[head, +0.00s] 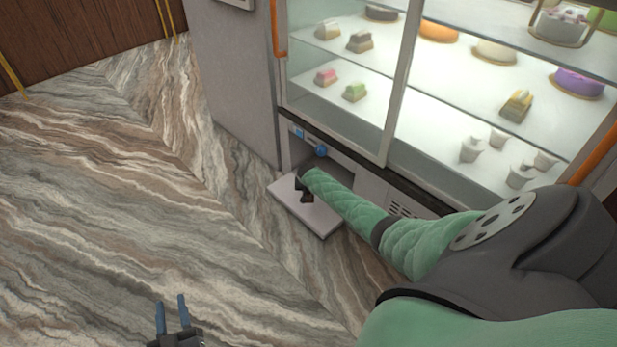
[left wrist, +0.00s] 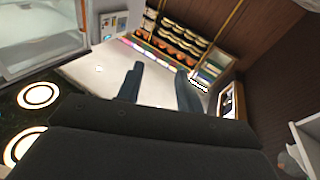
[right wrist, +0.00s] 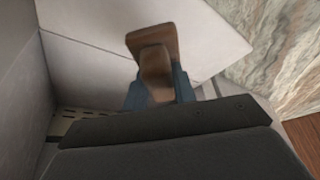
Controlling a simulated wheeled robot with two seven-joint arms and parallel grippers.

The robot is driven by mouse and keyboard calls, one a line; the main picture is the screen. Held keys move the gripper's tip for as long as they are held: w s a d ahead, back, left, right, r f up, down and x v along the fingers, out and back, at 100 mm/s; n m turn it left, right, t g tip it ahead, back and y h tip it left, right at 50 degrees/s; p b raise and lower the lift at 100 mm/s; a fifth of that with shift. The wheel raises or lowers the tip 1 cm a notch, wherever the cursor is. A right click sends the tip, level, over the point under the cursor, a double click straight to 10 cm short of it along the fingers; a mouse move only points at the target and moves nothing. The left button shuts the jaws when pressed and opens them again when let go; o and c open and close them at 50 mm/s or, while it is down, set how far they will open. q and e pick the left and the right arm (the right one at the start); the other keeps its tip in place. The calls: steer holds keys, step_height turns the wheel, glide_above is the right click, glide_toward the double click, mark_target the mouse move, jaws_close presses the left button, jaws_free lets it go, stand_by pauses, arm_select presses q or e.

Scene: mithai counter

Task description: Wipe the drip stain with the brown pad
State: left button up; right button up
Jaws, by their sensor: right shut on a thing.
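The brown pad (right wrist: 152,40) shows in the right wrist view. It has a block-like grip (right wrist: 156,75) that sits between the blue fingers of my right gripper (right wrist: 158,88), which is shut on it. The pad is over or on a pale flat panel; I cannot tell if it touches. In the head view my right gripper (head: 304,190) is over the pale tray (head: 318,220) at the foot of the display case, and the pad is hidden. I cannot make out the drip stain in any view. My left gripper (head: 173,315) is open and empty, above the floor.
The glass display case (head: 400,90) with cakes and sweets stands behind the tray. A blue knob (head: 321,151) is just above the tray. A grey wall panel (head: 235,80) is left of the case. The marble-patterned floor (head: 120,200) is clear on the left.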

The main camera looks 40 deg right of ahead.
arm_select(q)
step_height(320, 180, down, 10)
steer(key=s+g, duration=0.2)
steer(key=g, duration=0.1)
steer(key=shift+s+f+y+p, duration=0.15)
steer(key=shift+s+y+p, duration=0.1)
steer(key=shift+y+p, duration=0.15)
steer(key=shift+w+a, duration=0.1)
stand_by(0.3)
